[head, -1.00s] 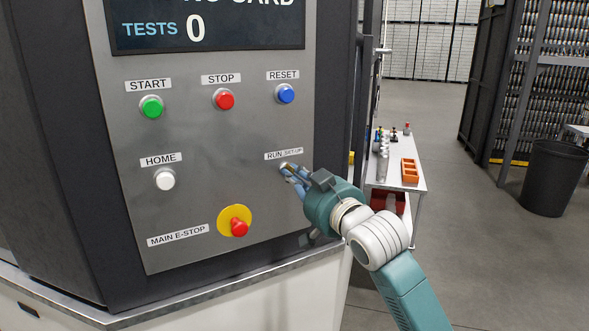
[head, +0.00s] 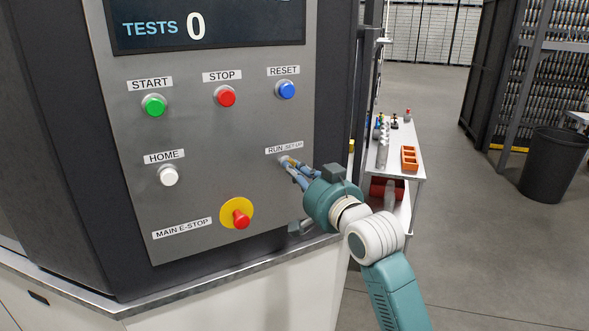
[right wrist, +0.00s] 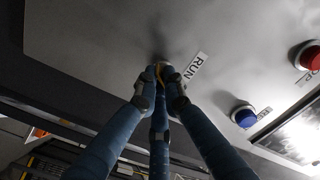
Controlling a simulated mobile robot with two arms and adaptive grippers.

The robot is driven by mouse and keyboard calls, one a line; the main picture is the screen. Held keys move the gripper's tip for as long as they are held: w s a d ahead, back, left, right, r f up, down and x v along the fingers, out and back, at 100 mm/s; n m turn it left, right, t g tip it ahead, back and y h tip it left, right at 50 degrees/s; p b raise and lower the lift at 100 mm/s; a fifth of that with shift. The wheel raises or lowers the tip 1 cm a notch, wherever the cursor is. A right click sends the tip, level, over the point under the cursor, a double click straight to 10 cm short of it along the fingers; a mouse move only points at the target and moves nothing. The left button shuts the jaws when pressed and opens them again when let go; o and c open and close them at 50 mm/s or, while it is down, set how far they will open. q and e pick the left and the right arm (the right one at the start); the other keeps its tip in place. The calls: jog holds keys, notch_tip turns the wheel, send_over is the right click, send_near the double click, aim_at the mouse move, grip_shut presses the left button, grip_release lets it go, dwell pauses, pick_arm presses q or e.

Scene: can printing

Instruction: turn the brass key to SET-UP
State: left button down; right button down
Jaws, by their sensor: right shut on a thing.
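The brass key sits in the grey control panel (head: 190,120), under the RUN / SET-UP label (head: 284,148). Only a small yellowish bit of the key (right wrist: 161,70) shows between my fingertips in the right wrist view. My right gripper (head: 289,163) is shut on the key, its blue fingers closed around it at the panel face. The fingers also show in the right wrist view (right wrist: 160,85), next to the RUN end of the label. The fingers hide most of the key, so I cannot tell which word it points to. My left gripper is not in view.
The red E-stop (head: 240,219) on its yellow disc is below left of my gripper. The blue RESET button (head: 287,90) is above. A side table (head: 407,181) with an orange tray (head: 409,158) stands behind my arm. Open floor lies to the right.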

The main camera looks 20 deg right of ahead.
jog(key=c, duration=1.9)
grip_release()
jog(key=shift+o, duration=0.2)
jog(key=shift+s, duration=0.1)
jog(key=s+d, duration=0.2)
jog(key=s, duration=0.9)
jog(key=shift+s+d, duration=0.15)
jog(key=shift+s, duration=0.15)
jog(key=shift+f, duration=0.1)
